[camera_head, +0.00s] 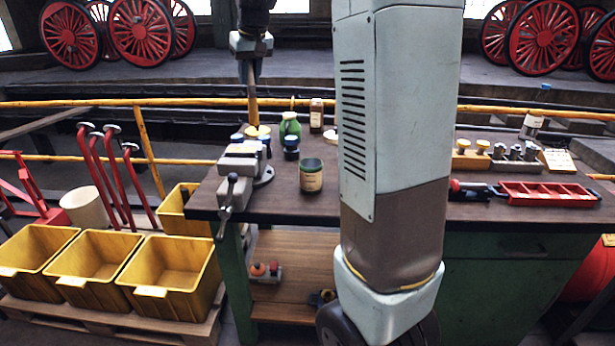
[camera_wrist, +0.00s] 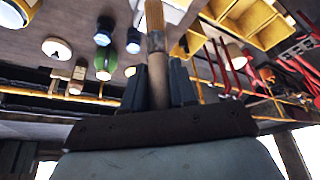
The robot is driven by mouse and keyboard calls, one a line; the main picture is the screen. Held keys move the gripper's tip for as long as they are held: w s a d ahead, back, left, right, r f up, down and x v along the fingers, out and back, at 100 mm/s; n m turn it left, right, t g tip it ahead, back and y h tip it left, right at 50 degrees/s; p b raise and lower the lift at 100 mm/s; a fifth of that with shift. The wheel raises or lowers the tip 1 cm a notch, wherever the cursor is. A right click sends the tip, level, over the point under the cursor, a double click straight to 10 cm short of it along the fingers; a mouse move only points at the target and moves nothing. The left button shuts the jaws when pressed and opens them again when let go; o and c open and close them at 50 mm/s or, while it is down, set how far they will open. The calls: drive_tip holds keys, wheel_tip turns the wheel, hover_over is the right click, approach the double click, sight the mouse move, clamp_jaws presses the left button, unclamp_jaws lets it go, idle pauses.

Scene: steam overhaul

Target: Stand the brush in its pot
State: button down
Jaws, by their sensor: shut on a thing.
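My gripper (camera_head: 250,72) hangs over the left part of the bench and is shut on the brush (camera_head: 252,108). In the wrist view the brush's wooden handle is between the fingers (camera_wrist: 158,82), and its metal band and bristles (camera_wrist: 154,13) point away from the gripper. In the head view the brush hangs nearly upright, tip down, above the yellow-topped items.
A grey vise (camera_head: 240,172) sits at the bench's left edge. A green bottle (camera_head: 290,126), a brown bottle (camera_head: 316,115) and small jars stand behind the pot. A red tray (camera_head: 545,194) lies at the right. Yellow bins (camera_head: 170,275) stand at the left. My arm hides the bench middle.

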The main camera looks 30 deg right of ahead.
idle(0.6)
drive_tip(key=s+d+f+m+h, duration=0.1)
drive_tip(key=s+d+f+m, duration=0.2)
drive_tip(key=d, duration=0.4)
drive_tip(key=s+d+f+m+h, duration=0.15)
drive_tip(key=s+d, duration=0.25)
drive_tip(key=d, duration=0.4)
wheel_tip(320, 180, down, 14)
drive_tip(key=shift+a+r+m, duration=0.15)
drive_tip(key=shift+a+m, duration=0.05)
drive_tip(key=shift+m, duration=0.25)
idle(0.7)
drive_tip(key=shift+w+y, duration=0.1)
drive_tip(key=shift+y, duration=0.15)
drive_tip(key=c, duration=0.8)
unclamp_jaws()
